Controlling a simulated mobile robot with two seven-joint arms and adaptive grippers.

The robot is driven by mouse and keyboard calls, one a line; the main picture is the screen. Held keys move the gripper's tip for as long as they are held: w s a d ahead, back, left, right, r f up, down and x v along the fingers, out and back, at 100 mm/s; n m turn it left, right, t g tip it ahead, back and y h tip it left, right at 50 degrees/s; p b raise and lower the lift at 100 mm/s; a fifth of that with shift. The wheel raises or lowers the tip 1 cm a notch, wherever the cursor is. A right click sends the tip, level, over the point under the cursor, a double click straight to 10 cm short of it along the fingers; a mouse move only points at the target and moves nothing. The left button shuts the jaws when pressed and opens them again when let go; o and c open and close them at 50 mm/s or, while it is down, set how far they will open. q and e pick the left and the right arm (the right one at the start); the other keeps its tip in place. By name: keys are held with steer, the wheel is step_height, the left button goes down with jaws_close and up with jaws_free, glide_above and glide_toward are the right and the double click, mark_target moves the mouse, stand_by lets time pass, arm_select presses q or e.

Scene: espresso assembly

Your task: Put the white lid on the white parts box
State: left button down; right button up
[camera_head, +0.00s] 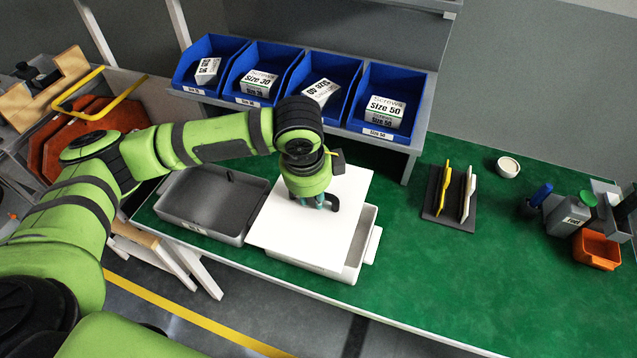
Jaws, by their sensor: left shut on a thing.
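The white lid (288,228) is a flat square panel over the white parts box (354,262). It sits offset to the left and tilted relative to the box, so the box's right side and a strip of its front show. I cannot tell whether lid and box touch. My left gripper (317,203) points down at the middle of the lid and is shut on it; the fingertips are partly hidden by the wrist. My right gripper is not in view.
A grey tray (196,226) stands left of the box, close to the lid. Blue screw bins (379,98) line a shelf behind. A dark holder (434,207) with upright yellow and white pieces, a small white cup (508,167) and an orange bin (597,250) stand right. The green table (450,290) is clear front right.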

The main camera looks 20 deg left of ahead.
arm_select(q)
steer(key=m, duration=0.3)
steer(key=w+m+p, duration=0.1)
steer(key=shift+w+d+f+h, duration=0.1)
steer(key=shift+f+h, duration=0.15)
steer(key=shift+h, duration=0.15)
steer(key=m, duration=0.2)
steer(key=w+m, duration=0.1)
steer(key=m, duration=0.1)
steer(key=f+m+g+h+p, duration=0.1)
steer(key=m, duration=0.1)
steer(key=shift+w+d+f, duration=0.1)
steer(key=shift+w, duration=0.15)
steer(key=m, duration=0.2)
steer(key=f+m, duration=0.1)
steer(key=w+m+p, duration=0.1)
steer(key=m, duration=0.1)
steer(key=shift+f+m+g, duration=0.15)
steer(key=shift+m+g, duration=0.15)
steer(key=shift+g, duration=0.1)
steer(key=shift+w+f+m, duration=0.15)
steer(key=shift+f+m, duration=0.05)
steer(key=shift+m, duration=0.45)
steer(key=shift+w+f+m, duration=0.1)
steer(key=shift+f+m, duration=0.1)
steer(key=shift+m, duration=0.45)
steer(key=shift+h+p, duration=0.3)
steer(key=shift+p, duration=0.1)
